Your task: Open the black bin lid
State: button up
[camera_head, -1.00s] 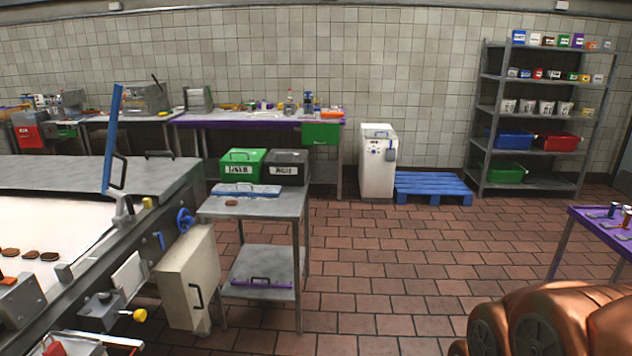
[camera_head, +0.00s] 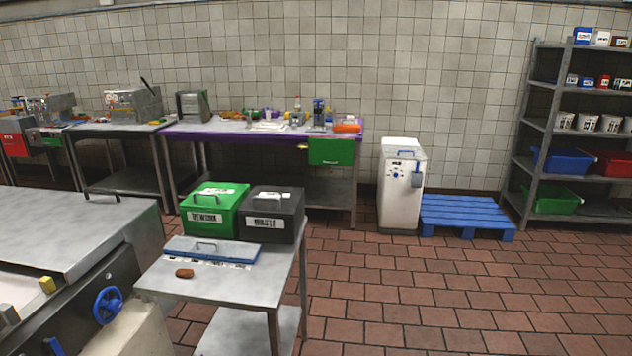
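The black bin (camera_head: 272,228) stands at the back right of a small steel table (camera_head: 185,287). Its lid (camera_head: 268,200) is shut, with a handle on top and a white label on the front. A green bin (camera_head: 206,223) with a shut lid and a handle stands close to its left. My gripper does not show in the head view, so its state cannot be seen.
A blue-lidded tray (camera_head: 212,250) and a small brown piece (camera_head: 185,273) lie in front of the bins. A conveyor machine (camera_head: 80,235) stands at the left. A white container (camera_head: 400,190) and blue pallet (camera_head: 465,214) stand by the wall. The tiled floor (camera_head: 440,300) at right is open.

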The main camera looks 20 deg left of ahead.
aim_at(272, 193)
jog(key=u, duration=0.2)
jog(key=i, duration=1.6)
jog(key=u, duration=1.5)
jog(key=i, duration=0.85)
jog(key=u, duration=0.9)
jog(key=i, duration=0.2)
jog(key=u, duration=0.25)
